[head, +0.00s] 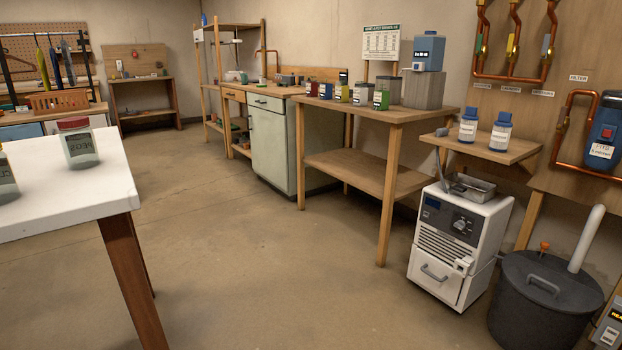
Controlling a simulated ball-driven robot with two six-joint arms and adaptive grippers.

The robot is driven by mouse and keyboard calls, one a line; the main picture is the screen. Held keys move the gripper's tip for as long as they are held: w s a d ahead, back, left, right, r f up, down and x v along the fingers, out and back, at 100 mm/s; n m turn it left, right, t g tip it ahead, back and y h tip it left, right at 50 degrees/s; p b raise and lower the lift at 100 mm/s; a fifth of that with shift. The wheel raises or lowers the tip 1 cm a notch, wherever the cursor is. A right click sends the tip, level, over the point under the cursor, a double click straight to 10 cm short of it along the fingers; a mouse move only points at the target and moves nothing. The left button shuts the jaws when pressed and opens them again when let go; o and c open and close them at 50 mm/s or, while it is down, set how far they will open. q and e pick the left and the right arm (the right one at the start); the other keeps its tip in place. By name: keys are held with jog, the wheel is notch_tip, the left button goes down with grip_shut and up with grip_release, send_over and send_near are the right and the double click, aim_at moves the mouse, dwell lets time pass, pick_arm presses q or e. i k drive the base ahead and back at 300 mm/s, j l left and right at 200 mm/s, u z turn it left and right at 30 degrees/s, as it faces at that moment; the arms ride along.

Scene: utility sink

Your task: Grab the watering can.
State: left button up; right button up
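I cannot make out a watering can for certain in the head view. A small pale green and white item (235,76) stands on the far bench along the back wall, too small to identify. Neither of my grippers shows in this view.
A white table (105,165) with jars is close on the left. A wooden workbench (425,112) with jars stands right of centre. A white machine (465,235) and a dark lidded bin (545,310) stand at the right. The concrete floor (240,250) between is clear.

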aim_at(244, 79)
jog(key=i+l, duration=0.2)
jog(key=i, duration=0.7)
jog(key=i+l+z, duration=0.15)
jog(key=i, duration=0.8)
jog(key=i+j+u, duration=0.2)
jog(key=i+u, duration=0.25)
jog(key=i, duration=0.2)
jog(key=i+u, duration=0.45)
jog(key=i, duration=0.25)
jog(key=i+l+u, duration=0.25)
jog(key=i+u, duration=0.2)
jog(key=i, duration=2.55)
jog(key=i+z, duration=0.4)
jog(key=i+j+z, duration=0.2)
jog(key=i+z, duration=0.2)
jog(key=i+j+z, duration=0.55)
jog(key=z, duration=0.2)
